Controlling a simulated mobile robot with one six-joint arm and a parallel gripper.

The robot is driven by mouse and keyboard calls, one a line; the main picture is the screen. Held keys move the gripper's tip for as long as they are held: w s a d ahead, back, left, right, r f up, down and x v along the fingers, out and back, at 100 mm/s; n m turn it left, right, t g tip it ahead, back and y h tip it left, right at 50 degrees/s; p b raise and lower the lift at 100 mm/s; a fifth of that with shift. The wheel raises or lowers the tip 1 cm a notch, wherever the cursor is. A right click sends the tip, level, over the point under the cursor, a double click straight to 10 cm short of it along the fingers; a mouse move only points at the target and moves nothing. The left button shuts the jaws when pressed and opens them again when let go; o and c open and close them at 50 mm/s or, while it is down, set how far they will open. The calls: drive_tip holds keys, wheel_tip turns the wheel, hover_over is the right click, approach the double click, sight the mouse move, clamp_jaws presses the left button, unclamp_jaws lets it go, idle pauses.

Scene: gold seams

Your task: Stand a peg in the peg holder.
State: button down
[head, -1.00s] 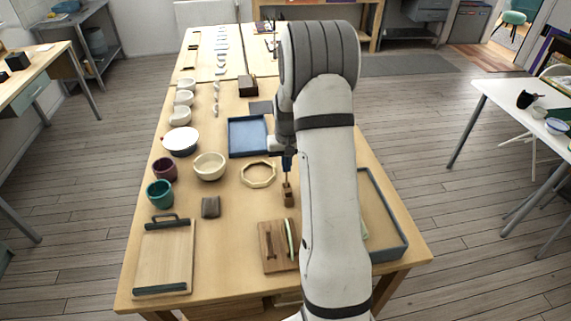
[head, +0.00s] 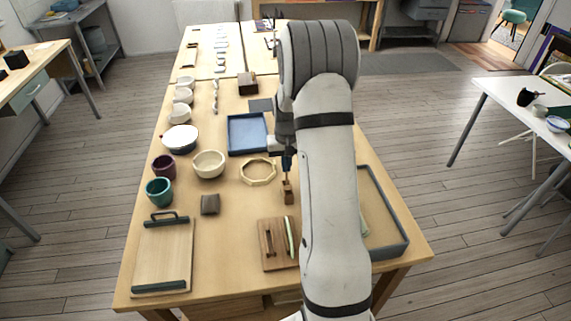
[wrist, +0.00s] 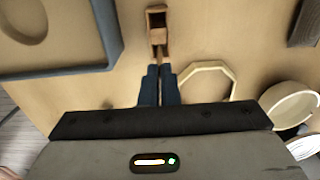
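A small wooden block, apparently the peg holder (head: 288,197), stands on the table left of my arm. It also shows at the top of the wrist view (wrist: 157,20), with a recess in its upper face. My gripper (wrist: 159,68) has its two blue fingers close together around a thin brown peg (wrist: 159,56). In the head view my gripper (head: 287,163) is just above the block, and the peg (head: 287,177) points down to it. The peg's lower end meets the block in both views; I cannot tell whether it is inside a hole.
An octagonal wooden ring (head: 258,171), a cream bowl (head: 209,164) and a blue tray (head: 230,138) are nearby. A slotted wooden board (head: 270,260) lies nearer, and a grey-rimmed tray (head: 401,246) is to the right. Bare table lies between the ring and the slotted board.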

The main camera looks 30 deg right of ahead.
drive_tip(key=shift+f+b, duration=0.8)
drive_tip(key=shift+f, duration=0.3)
idle(0.6)
drive_tip(key=c, duration=1.1)
unclamp_jaws()
drive_tip(key=shift+r+p, duration=1.7)
drive_tip(key=shift+r, duration=1.35)
drive_tip(key=shift+s+f, duration=0.1)
